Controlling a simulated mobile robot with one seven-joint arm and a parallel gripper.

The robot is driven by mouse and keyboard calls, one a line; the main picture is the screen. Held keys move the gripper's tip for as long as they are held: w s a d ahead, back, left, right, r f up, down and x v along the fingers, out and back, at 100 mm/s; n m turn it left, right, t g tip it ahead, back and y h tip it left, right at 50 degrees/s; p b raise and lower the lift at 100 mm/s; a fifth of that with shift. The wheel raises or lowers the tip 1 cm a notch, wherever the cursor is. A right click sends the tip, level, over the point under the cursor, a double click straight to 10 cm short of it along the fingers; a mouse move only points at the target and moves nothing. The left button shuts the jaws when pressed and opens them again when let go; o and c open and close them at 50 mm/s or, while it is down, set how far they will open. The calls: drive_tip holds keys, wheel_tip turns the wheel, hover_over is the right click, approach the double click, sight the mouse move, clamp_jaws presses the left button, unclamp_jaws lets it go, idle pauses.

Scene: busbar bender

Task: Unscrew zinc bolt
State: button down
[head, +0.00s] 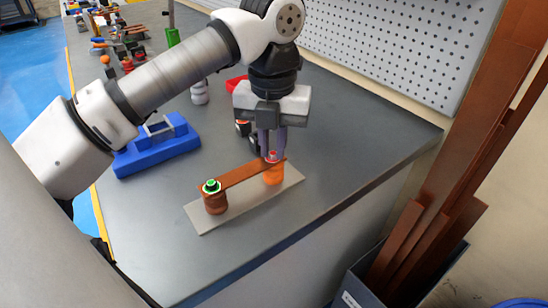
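A copper-coloured busbar (240,174) spans two round standoffs on a flat grey base plate (240,208). The left standoff (215,204) is brown and carries a bolt head with a bright green rim (211,186). The right standoff (274,175) is orange, and a small red-pink bolt head (272,156) shows on top of it. My gripper (271,150) points straight down over this right end, its fingertips at the red-pink bolt head. The fingers partly hide it, and I cannot tell whether they grip it. Which bolt is zinc is not clear from the colours.
A blue block-shaped fixture (157,150) stands left on the grey bench (330,150). Tools crowd the far left end. A pegboard (410,45) backs the bench; brown bars (440,200) lean at right.

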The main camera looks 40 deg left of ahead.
drive_tip(key=shift+f+n+b, duration=0.1)
drive_tip(key=shift+n+b, duration=0.45)
drive_tip(key=shift+n, duration=0.55)
drive_tip(key=n+b, duration=0.1)
drive_tip(key=n, duration=0.2)
drive_tip(key=shift+n, duration=0.3)
